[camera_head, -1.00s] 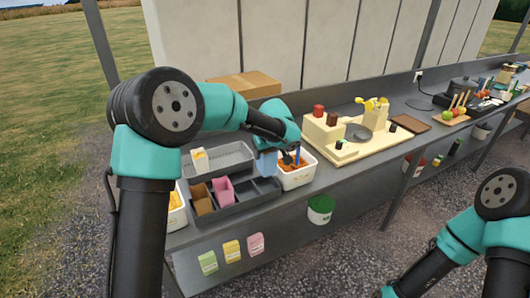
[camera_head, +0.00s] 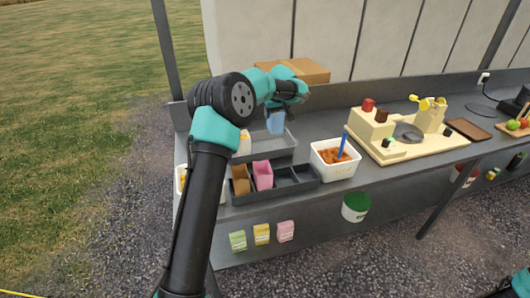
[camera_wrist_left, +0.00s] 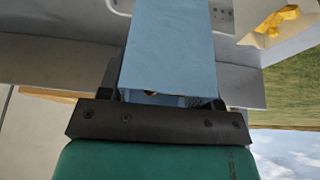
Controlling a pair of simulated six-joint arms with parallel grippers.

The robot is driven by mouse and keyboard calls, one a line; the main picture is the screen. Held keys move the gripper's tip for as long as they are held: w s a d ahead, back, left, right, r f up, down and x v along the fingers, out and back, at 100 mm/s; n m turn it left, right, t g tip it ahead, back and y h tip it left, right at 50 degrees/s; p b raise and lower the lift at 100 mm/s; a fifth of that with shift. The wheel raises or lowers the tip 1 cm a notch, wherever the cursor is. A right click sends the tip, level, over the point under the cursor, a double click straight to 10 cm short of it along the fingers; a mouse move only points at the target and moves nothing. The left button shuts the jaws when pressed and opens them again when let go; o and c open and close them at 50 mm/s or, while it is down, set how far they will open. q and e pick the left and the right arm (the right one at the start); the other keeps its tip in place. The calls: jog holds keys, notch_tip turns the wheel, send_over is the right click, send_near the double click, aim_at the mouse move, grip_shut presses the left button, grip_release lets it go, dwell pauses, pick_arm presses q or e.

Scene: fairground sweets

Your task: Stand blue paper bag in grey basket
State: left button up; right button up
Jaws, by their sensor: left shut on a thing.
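The blue paper bag (camera_head: 276,123) hangs about upright from my left gripper (camera_head: 281,107), which is shut on it. In the head view the bag is over the back right part of the grey basket (camera_head: 285,147); I cannot tell whether it touches the basket floor. In the left wrist view the blue bag (camera_wrist_left: 170,45) fills the middle, between the dark fingers, and hides much of what lies behind it. A white paper bag with yellow contents (camera_wrist_left: 278,22) stands at the basket's other end; the head view shows this white bag (camera_head: 244,143) at the left.
In front of the basket is a dark divided tray (camera_head: 292,187) with brown bags (camera_head: 240,180) and a pink bag (camera_head: 263,175). To the right stands a white tub (camera_head: 335,171) of orange sweets with a blue handle (camera_head: 343,145). A cardboard box (camera_head: 305,71) is behind.

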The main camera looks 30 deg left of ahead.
aim_at(278, 115)
pick_arm(q)
jog(key=shift+a, duration=0.1)
jog(key=shift+f, duration=2.5)
jog(key=shift+f, duration=2.5)
jog(key=shift+f, duration=0.15)
jog(key=o, duration=1.1)
jog(key=v, duration=1.2)
